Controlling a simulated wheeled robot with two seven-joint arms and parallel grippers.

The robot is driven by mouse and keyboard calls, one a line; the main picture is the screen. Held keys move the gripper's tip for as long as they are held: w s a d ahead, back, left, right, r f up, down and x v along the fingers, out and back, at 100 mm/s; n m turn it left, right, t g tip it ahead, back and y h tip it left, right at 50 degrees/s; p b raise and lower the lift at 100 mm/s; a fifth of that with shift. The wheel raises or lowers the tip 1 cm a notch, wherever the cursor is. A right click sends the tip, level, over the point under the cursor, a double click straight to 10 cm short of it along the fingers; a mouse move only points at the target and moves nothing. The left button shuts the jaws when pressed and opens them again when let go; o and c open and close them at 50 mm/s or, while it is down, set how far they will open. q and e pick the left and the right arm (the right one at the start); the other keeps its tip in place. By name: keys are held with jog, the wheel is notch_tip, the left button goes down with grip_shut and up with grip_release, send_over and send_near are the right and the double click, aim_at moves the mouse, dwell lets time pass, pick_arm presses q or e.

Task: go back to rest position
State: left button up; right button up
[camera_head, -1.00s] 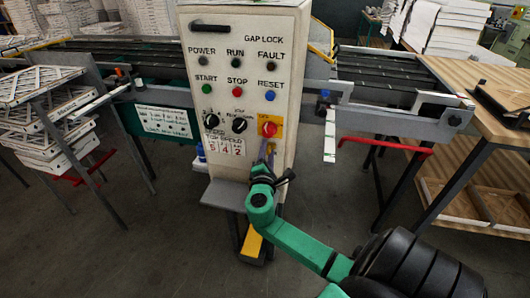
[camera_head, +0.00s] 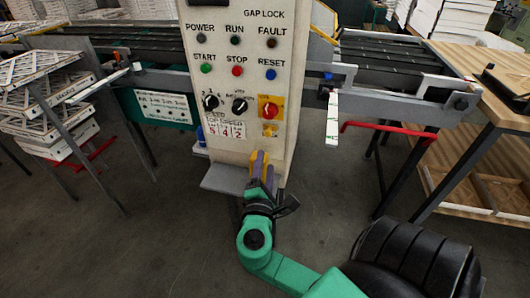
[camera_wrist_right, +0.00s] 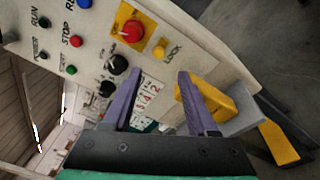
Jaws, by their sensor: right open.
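My right gripper (camera_head: 262,174) is in front of the lower part of the control panel (camera_head: 222,160), just below the red knob on its yellow plate (camera_head: 269,108). In the right wrist view, my right gripper (camera_wrist_right: 158,95) has its two purple fingers wide apart, with nothing between them. The red knob (camera_wrist_right: 132,30) and a yellow lock button (camera_wrist_right: 158,52) show beyond the fingertips. A yellow part (camera_wrist_right: 215,100) shows behind the right-hand finger. My left gripper is not in view.
Conveyors (camera_head: 400,62) run on both sides of the panel. A grey shelf (camera_head: 226,180) juts out at its foot. Stacked framed filters (camera_head: 50,95) stand on the left, a wooden table (camera_head: 485,75) on the right.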

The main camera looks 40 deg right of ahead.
jog(key=shift+s+a, duration=0.35)
jog(key=shift+s, duration=0.05)
notch_tip(320, 180, down, 32)
jog(key=s+g+y, duration=0.2)
jog(key=g+y, duration=0.4)
jog(key=y, duration=0.1)
jog(key=s+a+f+m+g+y, duration=0.2)
jog(key=s+f+m, duration=0.4)
jog(key=s+f, duration=0.5)
jog(key=s+a+f+m+g+y, duration=0.2)
jog(key=s+f+m+g+y, duration=0.1)
jog(key=s+f, duration=0.8)
jog(key=s+m+y, duration=0.1)
jog(key=s+m, duration=0.1)
jog(key=s, duration=0.2)
jog(key=shift+s+m+g, duration=0.2)
jog(key=shift+m+g, duration=0.1)
jog(key=shift+m, duration=0.1)
jog(key=shift+s, duration=0.1)
